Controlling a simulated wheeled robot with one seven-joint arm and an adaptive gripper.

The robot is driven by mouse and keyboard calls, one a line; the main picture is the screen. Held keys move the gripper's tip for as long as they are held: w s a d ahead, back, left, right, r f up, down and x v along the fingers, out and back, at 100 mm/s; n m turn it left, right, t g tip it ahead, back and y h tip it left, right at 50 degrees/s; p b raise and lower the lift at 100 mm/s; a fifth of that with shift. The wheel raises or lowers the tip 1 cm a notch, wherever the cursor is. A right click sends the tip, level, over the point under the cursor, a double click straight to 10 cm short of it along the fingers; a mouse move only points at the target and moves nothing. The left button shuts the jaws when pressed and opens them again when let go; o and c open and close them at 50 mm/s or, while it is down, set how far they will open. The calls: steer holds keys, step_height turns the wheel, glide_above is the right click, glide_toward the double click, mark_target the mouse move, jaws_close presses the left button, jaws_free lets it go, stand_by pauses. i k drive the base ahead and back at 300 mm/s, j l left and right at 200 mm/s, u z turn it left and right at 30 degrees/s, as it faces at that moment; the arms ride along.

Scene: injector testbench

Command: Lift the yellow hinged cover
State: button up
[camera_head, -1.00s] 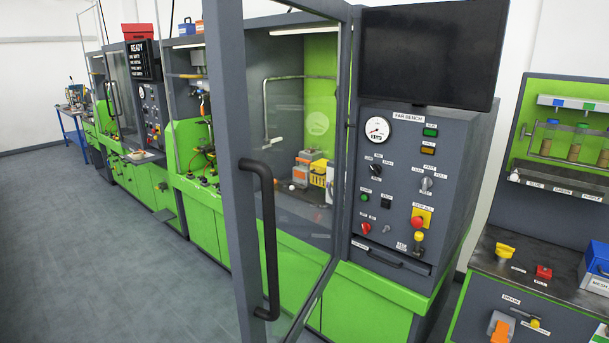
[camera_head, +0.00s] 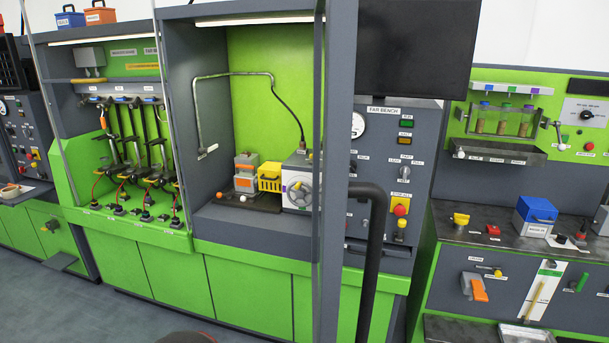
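A yellow slotted cover (camera_head: 269,184) sits low inside the open bay of the green and grey bench, left of centre-right. It stands between a grey and orange block (camera_head: 245,172) and a grey machine with a round dial (camera_head: 298,195). It looks lowered, but its hinge is too small to make out. My gripper is not in view, so I cannot see whether it is open or shut.
The bay's door frame (camera_head: 336,200), with a black handle (camera_head: 371,250), stands open nearly edge-on, just right of the machine. A control panel (camera_head: 405,160) is behind it. A side bench (camera_head: 500,240) is at right. Grey floor (camera_head: 100,310) is clear at lower left.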

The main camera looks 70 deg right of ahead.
mark_target(269, 173)
steer(key=i+l+z, duration=0.1)
steer(key=z, duration=0.3)
steer(key=i+z, duration=0.55)
steer(key=z, duration=0.3)
steer(key=i+j+z, duration=0.2)
steer(key=z, duration=0.2)
steer(key=i+l+z, duration=0.15)
steer(key=i, duration=0.2)
steer(key=i+l+z, duration=0.15)
steer(key=i, duration=0.2)
steer(key=i+u, duration=0.25)
steer(key=k+l, duration=0.05)
steer(key=k, duration=0.05)
